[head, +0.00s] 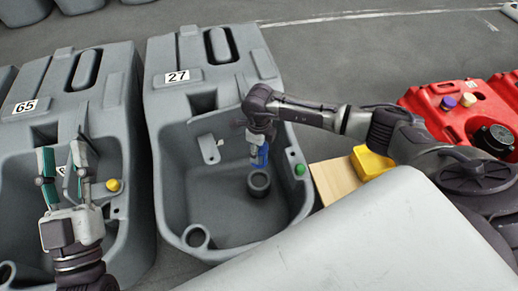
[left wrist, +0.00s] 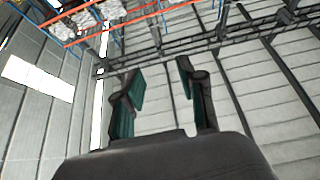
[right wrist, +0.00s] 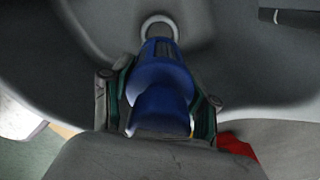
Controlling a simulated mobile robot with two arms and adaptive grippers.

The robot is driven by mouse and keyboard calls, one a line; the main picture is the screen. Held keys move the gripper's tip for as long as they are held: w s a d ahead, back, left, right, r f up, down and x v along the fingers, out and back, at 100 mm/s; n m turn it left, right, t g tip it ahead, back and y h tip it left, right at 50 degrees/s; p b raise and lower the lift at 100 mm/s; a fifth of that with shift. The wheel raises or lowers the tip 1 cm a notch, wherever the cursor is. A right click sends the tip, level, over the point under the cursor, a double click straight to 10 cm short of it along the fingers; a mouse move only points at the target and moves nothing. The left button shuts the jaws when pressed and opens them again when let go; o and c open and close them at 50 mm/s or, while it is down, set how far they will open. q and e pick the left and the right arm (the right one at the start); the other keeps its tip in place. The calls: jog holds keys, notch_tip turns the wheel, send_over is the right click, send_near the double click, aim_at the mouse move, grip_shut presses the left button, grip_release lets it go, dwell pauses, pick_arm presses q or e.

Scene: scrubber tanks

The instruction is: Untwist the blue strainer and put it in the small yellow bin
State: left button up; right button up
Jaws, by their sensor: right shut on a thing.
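The blue strainer (head: 262,156) is inside the grey tank marked 27 (head: 152,150). My right gripper (head: 256,150) reaches down into this tank and is shut on the strainer. In the right wrist view the strainer (right wrist: 160,85) lies between the fingers, its far end pointing at a pale round ring. In the head view a dark round collar (head: 258,184) is just below the strainer; whether they touch is unclear. The small yellow bin (head: 371,162) is right of the tank, partly hidden by my right arm. My left gripper (head: 63,165) is open and empty, pointing up.
The tank marked 65 (head: 95,65) stands at left, with a yellow knob (head: 113,185). A green knob (head: 299,169) sits on tank 27's right rim. A wooden board (head: 333,180) is beside the bin. A red tank (head: 440,105) stands at right.

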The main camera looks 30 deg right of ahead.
jog(key=shift+r+p, duration=0.45)
jog(key=shift+r, duration=0.15)
jog(key=shift+r+p, duration=0.45)
jog(key=shift+r, duration=0.15)
jog(key=shift+r+p, duration=0.5)
jog(key=shift+r, duration=0.1)
pick_arm(q)
notch_tip(320, 180, down, 14)
jog(key=a+g+y, duration=0.2)
jog(key=g+y, duration=0.1)
jog(key=g, duration=0.6)
jog(key=shift+w+p, duration=0.15)
jog(key=shift+p, duration=0.15)
pick_arm(e)
jog(key=shift+r, duration=0.35)
